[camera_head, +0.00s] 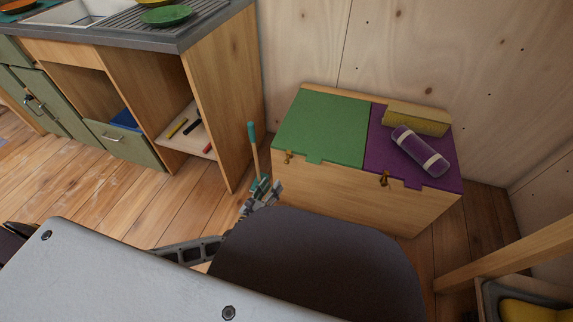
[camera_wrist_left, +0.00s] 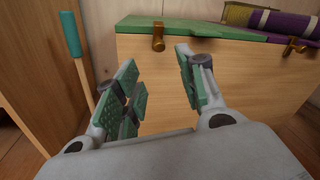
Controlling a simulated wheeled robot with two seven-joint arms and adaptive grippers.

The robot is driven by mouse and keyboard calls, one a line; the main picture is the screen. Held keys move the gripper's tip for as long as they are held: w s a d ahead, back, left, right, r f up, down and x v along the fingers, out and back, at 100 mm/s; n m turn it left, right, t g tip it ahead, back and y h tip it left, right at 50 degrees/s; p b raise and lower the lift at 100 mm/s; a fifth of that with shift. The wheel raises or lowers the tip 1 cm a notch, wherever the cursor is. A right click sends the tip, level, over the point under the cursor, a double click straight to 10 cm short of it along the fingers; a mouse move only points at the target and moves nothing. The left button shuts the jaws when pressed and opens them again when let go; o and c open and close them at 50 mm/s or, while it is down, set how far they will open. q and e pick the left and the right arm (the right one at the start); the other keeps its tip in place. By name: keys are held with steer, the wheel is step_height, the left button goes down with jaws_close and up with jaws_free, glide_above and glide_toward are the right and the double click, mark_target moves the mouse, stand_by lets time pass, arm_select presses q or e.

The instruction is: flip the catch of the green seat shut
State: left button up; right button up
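The green seat (camera_head: 322,128) is the left lid of a wooden bench box and lies flat; its edge also shows in the left wrist view (camera_wrist_left: 190,29). Its small brass catch (camera_head: 288,157) sits at the front edge, near the left end. In the left wrist view this catch (camera_wrist_left: 158,37) is upright on the box front, beyond the fingers; I cannot tell if it is fastened. My left gripper (camera_head: 262,188) is open and empty, in front of the box, below and short of the catch; its fingers (camera_wrist_left: 157,72) are spread apart. My right gripper is not in view.
A purple seat (camera_head: 385,150) with its own catch (camera_head: 384,178) is at the right, bearing a purple roll (camera_head: 420,151) and a yellow block (camera_head: 416,119). A teal-handled stick (camera_head: 252,140) stands left of the box, near my gripper. A kitchen counter (camera_head: 205,29) is at the left.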

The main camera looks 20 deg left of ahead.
mark_target(286, 163)
arm_select(q)
steer(key=shift+w+d+b, duration=0.4)
steer(key=shift+w+b, duration=0.2)
steer(key=shift+w, duration=1.5)
steer(key=shift+w+d+b, duration=0.4)
steer(key=shift+w+b, duration=0.15)
steer(key=shift+w, duration=1.5)
steer(key=shift+w+d+b, duration=0.4)
steer(key=shift+w+b, duration=0.2)
steer(key=shift+w, duration=1.5)
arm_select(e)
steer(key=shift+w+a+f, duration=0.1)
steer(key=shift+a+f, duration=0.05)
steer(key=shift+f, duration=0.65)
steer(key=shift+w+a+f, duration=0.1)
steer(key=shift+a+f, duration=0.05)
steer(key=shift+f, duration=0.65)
arm_select(q)
steer(key=shift+c, duration=0.4)
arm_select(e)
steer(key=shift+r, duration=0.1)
arm_select(q)
jaws_close()
steer(key=shift+a, duration=0.1)
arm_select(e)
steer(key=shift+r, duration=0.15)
